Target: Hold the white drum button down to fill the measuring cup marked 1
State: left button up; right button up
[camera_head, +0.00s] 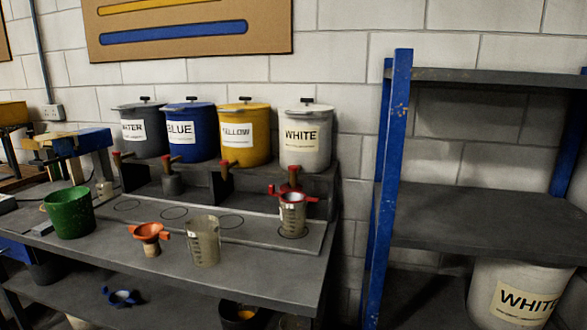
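The white drum (303,143), labelled WHITE, stands at the right end of a row of drums on a raised shelf. Below it is a red spout part (293,177); I cannot tell which part of it is the button. A clear measuring cup (292,217) stands upright under the white drum, with a red piece (293,195) at its rim. A second clear measuring cup (203,243) stands near the front of the bench. The mark 1 is not readable on either cup, and the fill level is unclear. Neither of my grippers is in view.
Drums labelled WATER (141,131), BLUE (188,133) and YELLOW (243,135) stand left of the white one. A green bucket (69,213) and an orange funnel (150,235) are on the bench (262,275). A blue-posted rack (388,160) stands right.

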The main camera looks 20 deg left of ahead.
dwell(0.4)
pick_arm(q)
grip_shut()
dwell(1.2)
